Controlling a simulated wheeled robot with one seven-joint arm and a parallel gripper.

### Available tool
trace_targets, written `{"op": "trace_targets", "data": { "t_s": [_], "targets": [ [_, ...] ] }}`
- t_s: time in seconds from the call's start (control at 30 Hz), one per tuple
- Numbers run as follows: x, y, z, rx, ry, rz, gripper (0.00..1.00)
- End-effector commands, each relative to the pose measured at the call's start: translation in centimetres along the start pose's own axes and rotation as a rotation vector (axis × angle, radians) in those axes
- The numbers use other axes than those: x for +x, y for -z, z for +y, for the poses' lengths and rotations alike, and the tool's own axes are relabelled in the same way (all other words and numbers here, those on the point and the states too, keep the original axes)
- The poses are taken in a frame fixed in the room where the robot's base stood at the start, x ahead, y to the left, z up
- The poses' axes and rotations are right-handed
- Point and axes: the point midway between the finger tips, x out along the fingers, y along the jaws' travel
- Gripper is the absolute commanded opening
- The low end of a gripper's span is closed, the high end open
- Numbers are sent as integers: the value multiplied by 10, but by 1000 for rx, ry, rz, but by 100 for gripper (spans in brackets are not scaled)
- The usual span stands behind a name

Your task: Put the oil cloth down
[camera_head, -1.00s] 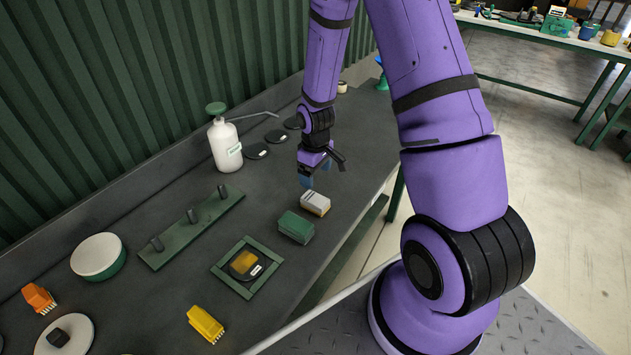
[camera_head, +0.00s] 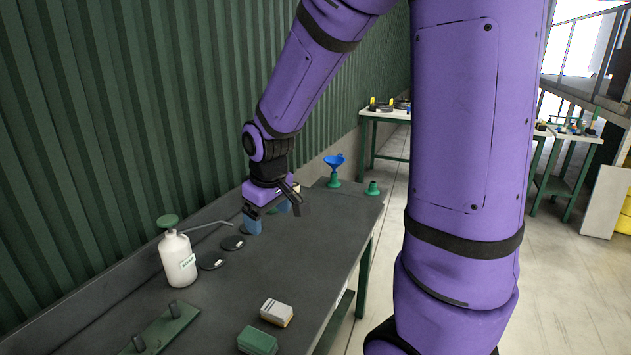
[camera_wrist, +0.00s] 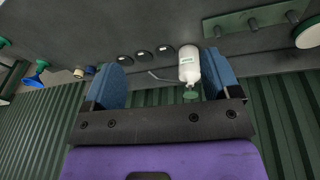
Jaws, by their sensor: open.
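My gripper (camera_head: 268,218) is open above the far part of the dark bench, with nothing visible between its blue fingers. It also shows open in the wrist view (camera_wrist: 162,64). I cannot make out an oil cloth in either current view. A yellow-brown patch on a labelled black disc inside a green square frame showed in the earlier head view; that spot is now out of view. Labelled black discs lie on the bench, one (camera_head: 210,261) beside the white bottle and another (camera_head: 232,242) farther back, nearer my gripper.
A white bottle (camera_head: 178,260) with a long spout stands near the wall. A green box (camera_head: 257,341) and a pale box (camera_head: 276,312) lie near the front edge. A blue funnel (camera_head: 334,165) and a green one (camera_head: 373,188) stand at the far end. The bench middle is clear.

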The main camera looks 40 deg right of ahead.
Motion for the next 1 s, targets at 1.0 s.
{"op": "trace_targets", "data": {
  "t_s": [1.0],
  "targets": [
    [-188, -145, -59, 220, 32, 263, 82]
  ]
}}
